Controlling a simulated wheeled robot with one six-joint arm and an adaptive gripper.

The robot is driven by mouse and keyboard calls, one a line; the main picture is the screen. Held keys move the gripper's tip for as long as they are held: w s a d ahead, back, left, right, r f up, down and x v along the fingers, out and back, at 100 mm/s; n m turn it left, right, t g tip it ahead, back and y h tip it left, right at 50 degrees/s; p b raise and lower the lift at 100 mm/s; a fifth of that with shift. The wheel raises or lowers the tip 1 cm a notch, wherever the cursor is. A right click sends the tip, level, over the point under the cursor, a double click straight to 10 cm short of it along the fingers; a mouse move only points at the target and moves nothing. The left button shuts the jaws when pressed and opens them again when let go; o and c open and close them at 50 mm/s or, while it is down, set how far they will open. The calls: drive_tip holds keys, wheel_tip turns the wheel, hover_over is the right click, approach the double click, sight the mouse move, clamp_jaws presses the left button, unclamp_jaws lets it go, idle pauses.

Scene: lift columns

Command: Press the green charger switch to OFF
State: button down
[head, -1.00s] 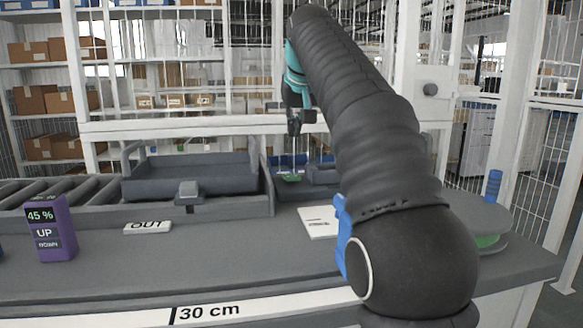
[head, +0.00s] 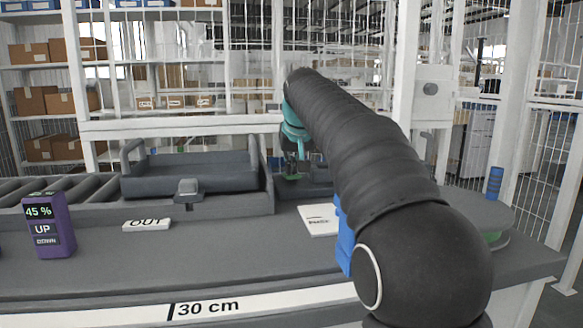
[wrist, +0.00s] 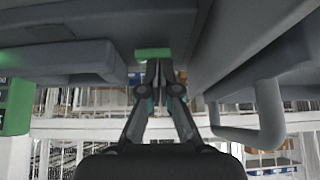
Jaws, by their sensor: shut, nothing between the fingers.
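The green charger switch (wrist: 153,53) shows in the wrist view as a small bright green block right at my fingertips. In the head view the green switch (head: 291,177) is a small patch on the dark bench unit behind the white card. My gripper (wrist: 159,66) is shut and empty, its two fingertips together. The tips look very close to the switch; I cannot tell whether they touch it. In the head view my gripper (head: 297,172) is small, partly behind my arm, just over the switch. The switch's position is not readable.
A grey tray (head: 190,178) with a raised handle stands left of my gripper. A white card (head: 317,220) lies in front, with an OUT sign (head: 147,224) and a purple 45 % box (head: 48,225) farther left. A green panel (wrist: 15,105) shows in the wrist view.

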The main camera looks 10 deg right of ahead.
drive_tip(key=b, duration=0.1)
drive_tip(key=f+b, duration=0.1)
drive_tip(key=b, duration=0.1)
drive_tip(key=shift+s+f+t, duration=0.2)
drive_tip(key=shift+f+t, duration=0.1)
drive_tip(key=shift+t, duration=0.1)
drive_tip(key=b, duration=0.2)
drive_tip(key=f+t+b, duration=0.1)
drive_tip(key=b, duration=0.1)
drive_tip(key=shift+s, duration=0.25)
drive_tip(key=shift+r+t, duration=0.3)
drive_tip(key=shift+r, duration=0.3)
drive_tip(key=shift+r+p, duration=0.65)
drive_tip(key=shift+p, duration=0.25)
drive_tip(key=shift+r, duration=0.1)
